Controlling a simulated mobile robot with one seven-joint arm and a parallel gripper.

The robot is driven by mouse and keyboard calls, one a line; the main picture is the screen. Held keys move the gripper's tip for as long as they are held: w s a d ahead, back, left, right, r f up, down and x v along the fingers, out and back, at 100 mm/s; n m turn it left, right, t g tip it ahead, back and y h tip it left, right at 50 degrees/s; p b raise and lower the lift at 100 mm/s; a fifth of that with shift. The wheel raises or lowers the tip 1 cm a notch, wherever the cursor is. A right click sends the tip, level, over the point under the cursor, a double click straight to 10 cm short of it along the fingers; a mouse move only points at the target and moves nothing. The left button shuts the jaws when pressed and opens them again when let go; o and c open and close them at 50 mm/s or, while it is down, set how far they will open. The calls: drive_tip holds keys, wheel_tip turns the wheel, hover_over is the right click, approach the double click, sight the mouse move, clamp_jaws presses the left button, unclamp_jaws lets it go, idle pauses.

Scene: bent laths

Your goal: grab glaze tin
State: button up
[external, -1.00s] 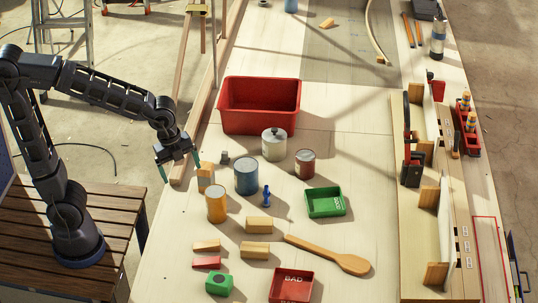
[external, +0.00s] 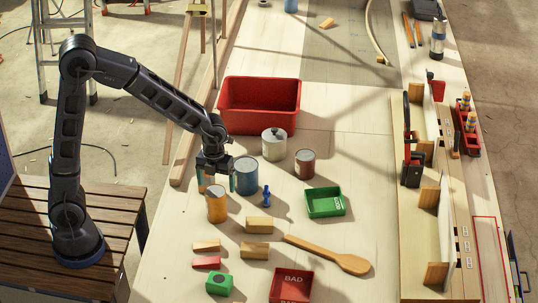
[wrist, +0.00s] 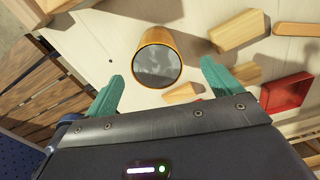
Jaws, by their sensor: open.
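Several tins stand upright on the pale bench, and I can read no label that marks one as glaze. An orange tin with a grey top (external: 216,207) is nearest my gripper. It also shows in the wrist view (wrist: 158,62), just ahead of and between the teal fingers. My gripper (external: 216,188) is open and empty, pointing down above and slightly behind the orange tin. A blue tin (external: 247,176) stands close to the gripper's right. A dark red tin (external: 305,164) and a lidded whitish tin (external: 274,145) stand further right and back.
A large red bin (external: 260,107) is behind. Green (external: 325,202) and red (external: 291,285) trays are to the right and front.

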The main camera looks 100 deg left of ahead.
sight(216, 199)
drive_tip(key=shift+s+d+f, duration=0.1)
drive_tip(key=shift+s+f, duration=0.05)
drive_tip(key=shift+f, duration=1.95)
drive_tip(key=shift+s+f, duration=0.1)
drive_tip(key=shift+f, duration=1.95)
drive_tip(key=shift+c, duration=0.3)
drive_tip(key=c, duration=1.3)
drive_tip(key=shift+o, duration=0.2)
drive_tip(key=shift+r, duration=0.15)
